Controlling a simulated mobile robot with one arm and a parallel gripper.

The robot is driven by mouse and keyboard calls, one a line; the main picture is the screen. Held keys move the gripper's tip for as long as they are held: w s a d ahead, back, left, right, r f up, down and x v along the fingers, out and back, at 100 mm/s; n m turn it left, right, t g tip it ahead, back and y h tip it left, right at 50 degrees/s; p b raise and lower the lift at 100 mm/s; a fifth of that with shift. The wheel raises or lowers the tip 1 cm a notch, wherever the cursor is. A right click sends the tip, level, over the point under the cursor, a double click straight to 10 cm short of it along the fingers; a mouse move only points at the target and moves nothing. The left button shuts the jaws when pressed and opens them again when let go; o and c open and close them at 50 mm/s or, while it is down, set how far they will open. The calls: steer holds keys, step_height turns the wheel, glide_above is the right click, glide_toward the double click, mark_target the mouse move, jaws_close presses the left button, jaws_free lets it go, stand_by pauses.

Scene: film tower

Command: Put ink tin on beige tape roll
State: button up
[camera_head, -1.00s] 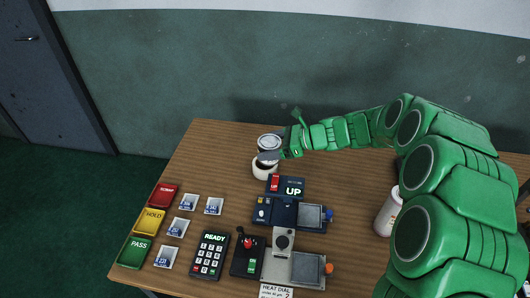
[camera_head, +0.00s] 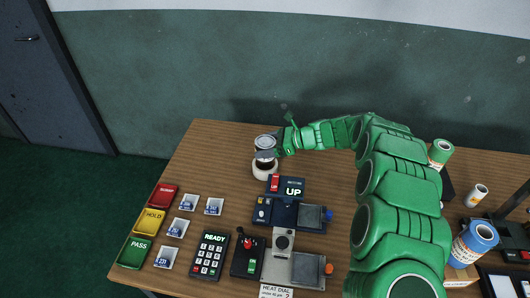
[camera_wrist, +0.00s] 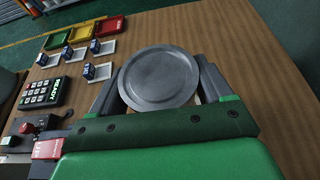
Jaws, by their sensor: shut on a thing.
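The ink tin (camera_head: 265,141), with a round grey lid, is between the fingers of my gripper (camera_head: 268,153) at the back of the wooden table. My gripper is shut on it. In the wrist view the lid (camera_wrist: 158,77) sits flat between the two grey fingers (camera_wrist: 157,97) and hides what is below. The beige tape roll (camera_head: 262,172) is on the table directly under the tin in the head view. The tin appears upright and in line with the roll; I cannot tell whether they touch.
A dark switch box reading UP (camera_head: 288,187) stands close in front of the roll. A keypad (camera_head: 209,256), red (camera_head: 163,195), yellow and green trays and several small cards are at left. The back left tabletop is clear.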

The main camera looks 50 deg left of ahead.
steer(key=shift+w+a+f, duration=0.2)
steer(key=shift+a+f, duration=0.2)
steer(key=shift+f, duration=1.55)
steer(key=shift+f, duration=0.1)
steer(key=o, duration=1.2)
steer(key=v, duration=1.2)
